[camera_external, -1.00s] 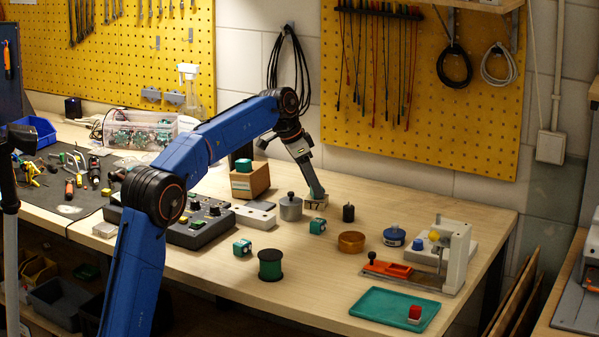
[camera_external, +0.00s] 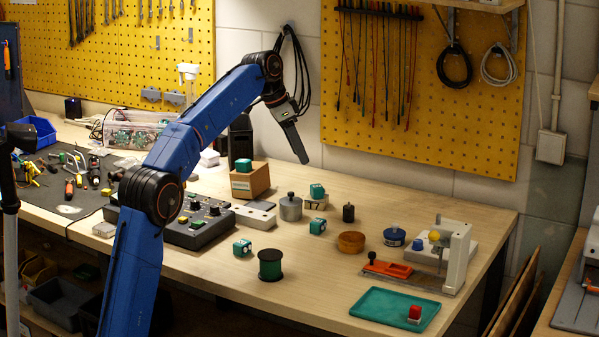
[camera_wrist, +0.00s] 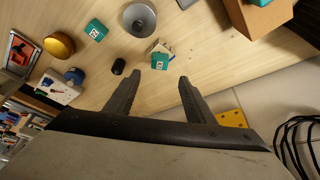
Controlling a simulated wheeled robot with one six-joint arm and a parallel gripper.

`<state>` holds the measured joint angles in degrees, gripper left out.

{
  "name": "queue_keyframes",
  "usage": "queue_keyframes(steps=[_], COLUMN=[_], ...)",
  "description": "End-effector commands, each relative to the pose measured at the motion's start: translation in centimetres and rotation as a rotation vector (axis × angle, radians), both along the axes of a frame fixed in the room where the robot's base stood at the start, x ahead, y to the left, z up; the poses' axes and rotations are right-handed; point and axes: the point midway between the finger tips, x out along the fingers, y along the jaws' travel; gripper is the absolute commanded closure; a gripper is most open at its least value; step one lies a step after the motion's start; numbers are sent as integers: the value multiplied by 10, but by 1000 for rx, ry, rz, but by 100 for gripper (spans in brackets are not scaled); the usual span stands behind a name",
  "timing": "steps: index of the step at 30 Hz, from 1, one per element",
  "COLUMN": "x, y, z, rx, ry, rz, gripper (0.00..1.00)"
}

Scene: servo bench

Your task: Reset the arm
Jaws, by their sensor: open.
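My gripper (camera_external: 303,158) is raised above the back of the bench, near the wall, with nothing held. The wrist view shows its two fingers (camera_wrist: 160,77) spread apart with an empty gap. Below it, a teal servo cube (camera_external: 317,190) sits on a small pale block (camera_external: 316,204). The cube also shows in the wrist view (camera_wrist: 160,62), just beyond the fingertips and apart from them. A grey metal weight (camera_external: 290,208) stands left of the block, and a black cylinder (camera_external: 348,213) right of it.
Two more teal cubes (camera_external: 242,248) (camera_external: 318,226) lie nearer the front. A green spool (camera_external: 270,265), teal tray (camera_external: 400,310) and white fixture (camera_external: 455,255) are on the bench. Black cables (camera_external: 290,70) hang on the wall.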

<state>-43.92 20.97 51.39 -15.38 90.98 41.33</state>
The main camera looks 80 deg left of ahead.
Motion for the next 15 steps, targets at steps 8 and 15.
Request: queue_keyframes(steps=[8, 15], x=[-5, -4], y=[0, -1], z=[11, 11], rx=[-1, 0], ry=[0, 0], rz=[0, 0], gripper=[51, 51])
